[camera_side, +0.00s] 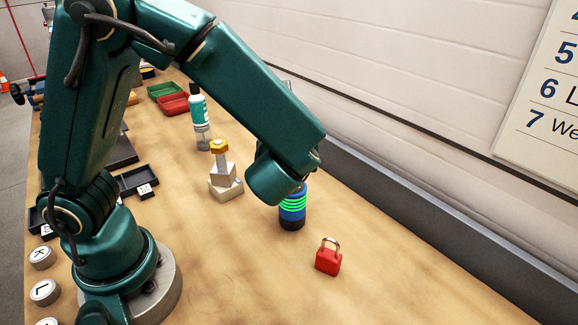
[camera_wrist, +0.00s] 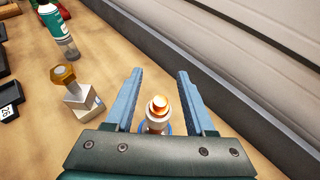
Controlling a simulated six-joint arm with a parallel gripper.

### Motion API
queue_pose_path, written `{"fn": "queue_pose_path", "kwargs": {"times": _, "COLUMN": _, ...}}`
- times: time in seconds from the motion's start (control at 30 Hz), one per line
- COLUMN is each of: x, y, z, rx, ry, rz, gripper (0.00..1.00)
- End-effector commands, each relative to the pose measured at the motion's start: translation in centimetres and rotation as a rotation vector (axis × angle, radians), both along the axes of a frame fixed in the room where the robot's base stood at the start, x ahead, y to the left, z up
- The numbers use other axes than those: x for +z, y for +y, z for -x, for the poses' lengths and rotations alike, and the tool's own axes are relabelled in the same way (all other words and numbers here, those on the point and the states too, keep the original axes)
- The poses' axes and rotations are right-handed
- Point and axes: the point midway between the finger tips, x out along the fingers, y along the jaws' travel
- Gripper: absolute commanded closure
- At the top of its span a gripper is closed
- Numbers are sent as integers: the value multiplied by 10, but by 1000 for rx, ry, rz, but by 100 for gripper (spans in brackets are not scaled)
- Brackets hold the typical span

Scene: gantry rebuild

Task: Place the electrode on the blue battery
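The blue battery (camera_side: 292,212) stands upright on the table in the side view, with green glowing rings and a dark base. Its top is hidden behind my arm. In the wrist view the electrode (camera_wrist: 157,118), a pale cylinder with a glowing copper-orange top, stands between my fingers. A blue rim shows just below it, so it appears to be on the battery; the contact itself is hidden. My gripper (camera_wrist: 159,75) is open, with a visible gap between each finger and the electrode. In the side view my fingers are hidden behind the arm.
A red padlock (camera_side: 328,258) lies in front of the battery. A stepped block with a gold nut on top (camera_side: 219,147) and a teal-white bottle (camera_side: 198,105) stand to the left. Green and red trays (camera_side: 174,105) lie farther back. A grey ledge (camera_side: 400,222) runs along the wall.

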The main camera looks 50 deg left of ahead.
Motion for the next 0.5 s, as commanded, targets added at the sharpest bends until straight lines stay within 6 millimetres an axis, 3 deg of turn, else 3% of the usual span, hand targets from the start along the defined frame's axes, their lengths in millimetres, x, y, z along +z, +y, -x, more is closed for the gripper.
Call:
{"fn": "queue_pose_path", "kwargs": {"times": 0.33, "x": 4, "y": 0, "z": 0, "rx": 0, "ry": -2, "rz": 2, "gripper": 46}}
{"fn": "queue_pose_path", "kwargs": {"times": 0.5, "x": 13, "y": -17, "z": 15, "rx": -6, "ry": -4, "rz": 2, "gripper": 46}}
